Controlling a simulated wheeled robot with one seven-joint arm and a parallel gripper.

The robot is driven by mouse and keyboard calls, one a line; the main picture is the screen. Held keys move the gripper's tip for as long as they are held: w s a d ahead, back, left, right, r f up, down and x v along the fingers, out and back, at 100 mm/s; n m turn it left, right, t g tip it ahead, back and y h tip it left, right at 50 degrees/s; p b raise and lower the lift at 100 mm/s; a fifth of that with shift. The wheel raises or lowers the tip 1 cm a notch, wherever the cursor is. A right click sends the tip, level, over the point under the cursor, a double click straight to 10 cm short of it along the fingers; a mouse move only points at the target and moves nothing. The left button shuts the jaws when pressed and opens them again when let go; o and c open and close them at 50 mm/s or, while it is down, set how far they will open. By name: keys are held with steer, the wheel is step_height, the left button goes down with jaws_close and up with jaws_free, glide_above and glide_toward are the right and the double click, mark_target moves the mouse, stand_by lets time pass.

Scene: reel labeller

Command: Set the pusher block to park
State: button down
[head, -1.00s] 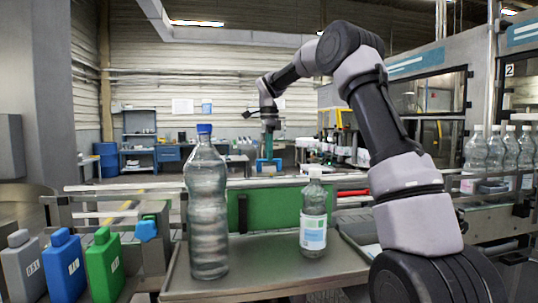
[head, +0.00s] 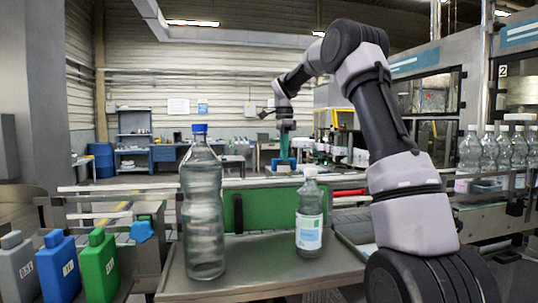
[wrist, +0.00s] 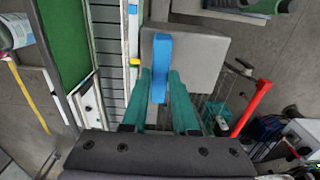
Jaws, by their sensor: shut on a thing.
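The pusher block is a grey block (wrist: 208,62) with an upright blue handle (wrist: 161,62), seen at the top middle of the wrist view. My gripper (wrist: 163,88) has teal fingers, one on each side of the blue handle, and is shut on it. A slatted strip and a white rail run along the block's left side, with a small yellow mark (wrist: 134,62) on the rail. In the head view my gripper (head: 285,143) is far off beyond the green panel, with blue below its fingers. Any park marking is too small to tell.
A large clear bottle (head: 203,220) and a smaller labelled bottle (head: 310,225) stand on the near metal table. Grey, blue and green jugs (head: 98,265) are at lower left. A red bar (wrist: 250,108) lies right of the gripper in the wrist view.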

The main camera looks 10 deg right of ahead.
steer(key=d, duration=2.1)
steer(key=shift+d, duration=0.25)
steer(key=c, duration=0.7)
jaws_free()
steer(key=shift+d, duration=0.15)
step_height(320, 180, up, 11)
steer(key=shift+f, duration=0.1)
